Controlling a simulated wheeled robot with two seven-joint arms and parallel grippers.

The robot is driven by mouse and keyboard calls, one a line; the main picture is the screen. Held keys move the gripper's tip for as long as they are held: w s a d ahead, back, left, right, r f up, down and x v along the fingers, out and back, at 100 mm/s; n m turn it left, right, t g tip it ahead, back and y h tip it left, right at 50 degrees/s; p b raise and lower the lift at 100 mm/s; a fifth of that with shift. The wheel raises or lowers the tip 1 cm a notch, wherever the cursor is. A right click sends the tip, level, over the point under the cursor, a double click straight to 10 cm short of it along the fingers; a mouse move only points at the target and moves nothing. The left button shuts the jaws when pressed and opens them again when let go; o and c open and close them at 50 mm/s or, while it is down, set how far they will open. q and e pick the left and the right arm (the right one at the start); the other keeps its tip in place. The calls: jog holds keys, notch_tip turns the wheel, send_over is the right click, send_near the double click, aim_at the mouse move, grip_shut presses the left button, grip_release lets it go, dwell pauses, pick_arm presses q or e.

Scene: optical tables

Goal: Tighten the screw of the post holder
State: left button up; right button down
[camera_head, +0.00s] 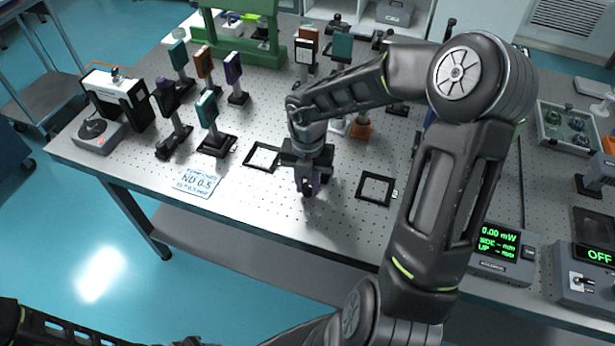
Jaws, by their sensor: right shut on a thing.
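My right arm reaches over the table, and its gripper (307,188) points down near the table's middle. It is shut on a small dark, purple-tinged thing (316,184), mostly hidden by the fingers. I cannot tell whether this is the screw or another part of the post holder. The gripper stands between two black square outlines on the tabletop, the left outline (262,157) and the right outline (376,188). Part of my left arm shows at the bottom left corner; its gripper is out of view.
Several post-mounted optics, including a teal one (207,108), stand at the left and back. A white label card (198,182) reads ND 0.5. A power meter (498,250) reads 0.00 mW. A box at right shows OFF (598,257). The front edge near the gripper is clear.

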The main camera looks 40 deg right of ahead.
aim_at(308, 186)
jog(key=c, duration=1.2)
grip_release()
jog(key=shift+r, duration=0.15)
notch_tip(308, 186, up, 8)
jog(key=shift+f, duration=0.25)
